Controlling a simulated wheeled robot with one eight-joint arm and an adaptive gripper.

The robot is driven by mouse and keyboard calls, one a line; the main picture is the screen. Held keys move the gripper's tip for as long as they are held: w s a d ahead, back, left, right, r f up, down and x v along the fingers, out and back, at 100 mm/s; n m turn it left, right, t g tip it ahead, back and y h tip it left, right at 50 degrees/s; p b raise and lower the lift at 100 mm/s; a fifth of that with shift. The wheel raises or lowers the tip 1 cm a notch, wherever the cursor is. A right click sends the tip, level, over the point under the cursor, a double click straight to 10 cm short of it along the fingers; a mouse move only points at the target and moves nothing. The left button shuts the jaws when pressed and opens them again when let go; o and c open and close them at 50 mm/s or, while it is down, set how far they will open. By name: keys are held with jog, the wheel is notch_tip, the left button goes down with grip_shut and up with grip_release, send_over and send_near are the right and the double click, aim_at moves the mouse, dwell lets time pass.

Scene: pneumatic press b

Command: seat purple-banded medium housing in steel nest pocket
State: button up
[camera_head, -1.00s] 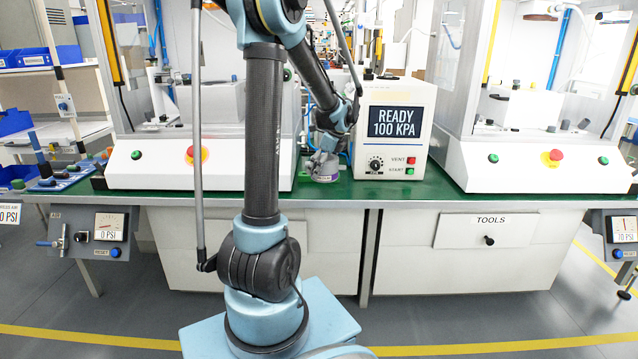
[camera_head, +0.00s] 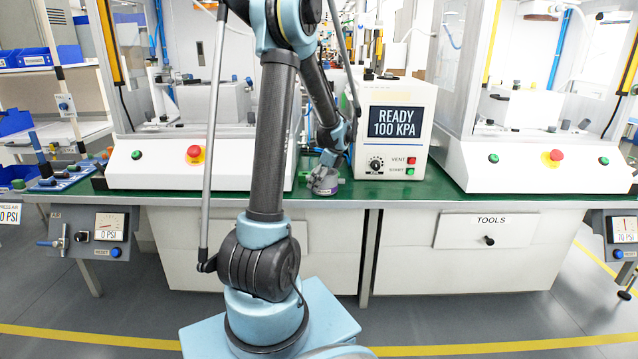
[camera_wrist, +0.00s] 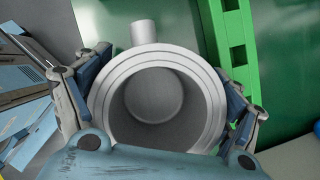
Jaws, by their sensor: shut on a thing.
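My gripper (camera_wrist: 155,100) is shut on the housing (camera_wrist: 212,85), a pale grey round cup with a stepped rim and a short side stub pointing up in the wrist view. A finger lies against each side of it, and I look down into its open mouth. In the head view my gripper (camera_head: 325,172) is small, near the bench's front edge, left of the white pressure unit. I cannot tell whether the housing touches the bench. I cannot make out the steel nest pocket in either view.
The white unit (camera_head: 392,125) reading READY 100 KPA stands close right of my gripper. White press stations (camera_head: 198,168) (camera_head: 550,165) stand left and right on the green bench (camera_head: 400,190). A green slotted rail (camera_wrist: 237,50) lies beside the housing in the wrist view.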

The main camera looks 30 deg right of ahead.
jog(key=o, duration=1.4)
jog(key=shift+f, duration=0.15)
jog(key=shift+o, duration=0.2)
jog(key=v, duration=1.7)
jog(key=s+a+f+n+g, duration=0.15)
jog(key=a+n, duration=0.55)
jog(key=a, duration=0.8)
jog(key=s+a+n, duration=0.2)
jog(key=a+n, duration=0.5)
jog(key=a, duration=0.7)
jog(key=s+a+f+n+h, duration=0.2)
jog(key=s+a+f+n, duration=1)
jog(key=s+a+n, duration=0.2)
jog(key=shift+s+a+n, duration=0.3)
jog(key=shift+s+n, duration=0.35)
jog(key=shift+n, duration=0.25)
